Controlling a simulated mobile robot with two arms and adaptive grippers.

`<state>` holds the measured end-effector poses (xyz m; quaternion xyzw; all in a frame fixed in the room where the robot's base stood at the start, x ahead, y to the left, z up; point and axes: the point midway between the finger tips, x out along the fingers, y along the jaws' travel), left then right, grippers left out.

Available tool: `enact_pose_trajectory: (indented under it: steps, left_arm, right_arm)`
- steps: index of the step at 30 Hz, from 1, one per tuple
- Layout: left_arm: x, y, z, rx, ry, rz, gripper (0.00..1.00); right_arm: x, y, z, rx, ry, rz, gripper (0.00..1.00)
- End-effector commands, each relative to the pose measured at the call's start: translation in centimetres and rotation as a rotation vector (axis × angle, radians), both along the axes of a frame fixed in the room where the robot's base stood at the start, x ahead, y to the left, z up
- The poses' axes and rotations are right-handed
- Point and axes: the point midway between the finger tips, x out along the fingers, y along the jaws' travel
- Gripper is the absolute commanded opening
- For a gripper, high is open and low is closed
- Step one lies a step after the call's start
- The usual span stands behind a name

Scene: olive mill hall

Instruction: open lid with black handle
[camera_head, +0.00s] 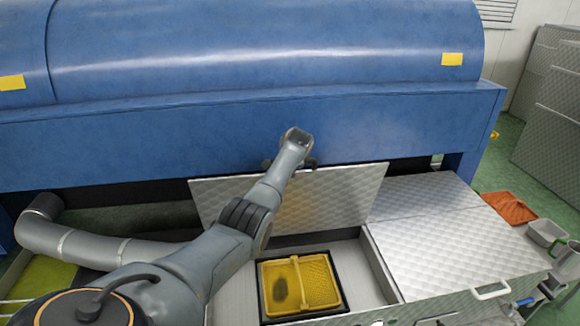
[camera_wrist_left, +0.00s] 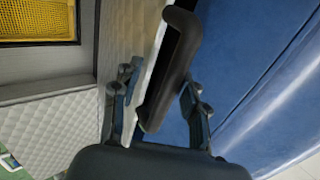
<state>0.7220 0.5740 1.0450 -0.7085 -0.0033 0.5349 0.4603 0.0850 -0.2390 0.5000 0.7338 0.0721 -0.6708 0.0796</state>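The quilted metal lid (camera_head: 330,200) is raised steeply, close to the front of the blue machine. Its black handle shows in the left wrist view (camera_wrist_left: 172,75). My left gripper (camera_head: 292,160) is at the lid's upper edge. In the wrist view its fingers (camera_wrist_left: 160,80) stand apart, one on each side of the lid's pale edge and the handle. The right finger's tip looks close to the handle; a gap shows lower down. In the head view the arm hides part of the lid and the handle. My right gripper is not in view.
Below the lid is an open compartment with a yellow basket (camera_head: 318,281). To the right lies a closed metal cover (camera_head: 450,245) with a white handle (camera_head: 491,291). The blue machine (camera_head: 380,125) stands close behind. An orange tray (camera_head: 510,208) and grey bin (camera_head: 546,233) are farther right.

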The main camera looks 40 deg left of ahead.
Motion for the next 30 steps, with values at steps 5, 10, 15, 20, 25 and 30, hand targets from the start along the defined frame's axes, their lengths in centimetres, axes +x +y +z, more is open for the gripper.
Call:
enact_pose_trajectory:
  steps: [5,10,15,20,25,30]
  left_arm:
    - [-0.2,-0.1,-0.4,-0.003,0.008,0.001,0.4]
    - [-0.4,-0.4,0.2,-0.002,0.005,0.001,0.4]
    - [-1.2,-1.3,1.6,-0.001,0.003,0.0,0.4]
    - [-2.3,-2.7,3.7,0.0,0.002,-0.002,0.4]
    - [-3.6,-4.2,6.2,0.001,0.0,-0.002,0.4]
    - [-4.6,-5.4,8.1,0.001,0.001,-0.002,0.4]
  right_arm:
    - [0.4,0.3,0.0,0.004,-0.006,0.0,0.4]
    - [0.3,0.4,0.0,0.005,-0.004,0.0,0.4]
    - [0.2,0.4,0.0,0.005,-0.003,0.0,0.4]
    - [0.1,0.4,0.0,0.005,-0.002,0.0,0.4]
    - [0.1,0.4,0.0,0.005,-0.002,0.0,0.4]
    - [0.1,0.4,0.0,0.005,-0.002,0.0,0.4]
